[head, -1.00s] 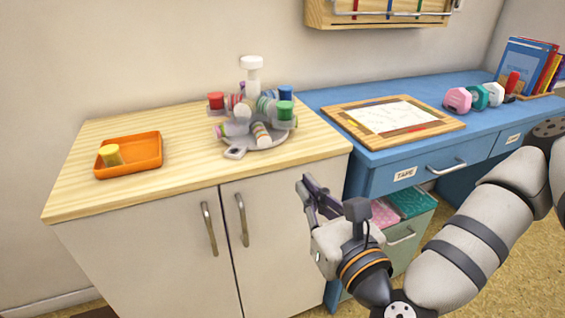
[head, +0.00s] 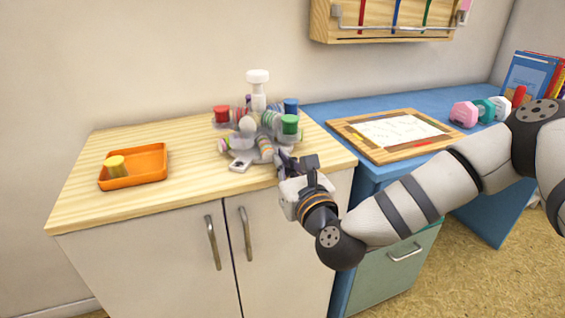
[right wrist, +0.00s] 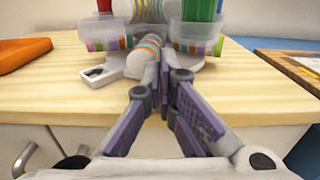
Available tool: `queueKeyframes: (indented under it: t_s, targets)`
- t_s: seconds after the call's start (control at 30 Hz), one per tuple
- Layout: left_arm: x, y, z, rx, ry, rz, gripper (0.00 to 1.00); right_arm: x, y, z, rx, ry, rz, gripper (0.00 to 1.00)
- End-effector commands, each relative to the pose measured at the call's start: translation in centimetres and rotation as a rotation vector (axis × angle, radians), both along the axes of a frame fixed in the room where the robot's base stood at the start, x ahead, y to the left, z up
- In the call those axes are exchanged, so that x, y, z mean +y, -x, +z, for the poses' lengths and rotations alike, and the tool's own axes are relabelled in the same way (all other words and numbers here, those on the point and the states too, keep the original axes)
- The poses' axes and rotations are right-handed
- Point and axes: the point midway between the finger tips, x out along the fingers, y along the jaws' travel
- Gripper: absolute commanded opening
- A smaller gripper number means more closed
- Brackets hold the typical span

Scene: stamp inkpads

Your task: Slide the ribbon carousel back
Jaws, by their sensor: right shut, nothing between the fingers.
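The ribbon carousel (head: 257,92) stands on the wooden cabinet top, with a white post, ribbon rolls and red, blue and green stamps around it. Its grey base has a tab (head: 240,165) toward the front left. My right gripper (head: 283,157) is shut and empty at the front edge of the cabinet top, in front of the carousel's right side. In the right wrist view its fingertips (right wrist: 164,65) point at the carousel base (right wrist: 192,66), overlapping a ribbon roll; whether they touch it I cannot tell. My left gripper is not in view.
An orange tray (head: 157,180) with a yellow-topped stamp (head: 115,166) sits at the left of the cabinet top (head: 90,205). The wood between tray and carousel is clear.

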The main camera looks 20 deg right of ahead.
Motion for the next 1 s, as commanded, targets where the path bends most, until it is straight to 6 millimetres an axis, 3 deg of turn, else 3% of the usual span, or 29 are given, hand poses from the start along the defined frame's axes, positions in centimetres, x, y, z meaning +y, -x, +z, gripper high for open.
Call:
queueKeyframes:
  t_s: [0.23,0.5,0.6,1.0]
  targets:
    - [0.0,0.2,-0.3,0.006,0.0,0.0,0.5,0.0,-0.4,-0.2,0.001,0.0,0.0,0.0]
    - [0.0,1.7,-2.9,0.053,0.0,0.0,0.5,0.2,-5.5,-0.8,0.004,0.001,0.0,0.0]
    - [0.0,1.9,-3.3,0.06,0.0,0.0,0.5,0.3,-6.6,-0.5,0.004,0.0,0.0,0.0]
    - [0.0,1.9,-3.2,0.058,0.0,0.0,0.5,0.3,-7.0,0.0,0.0,0.0,0.001,0.0]
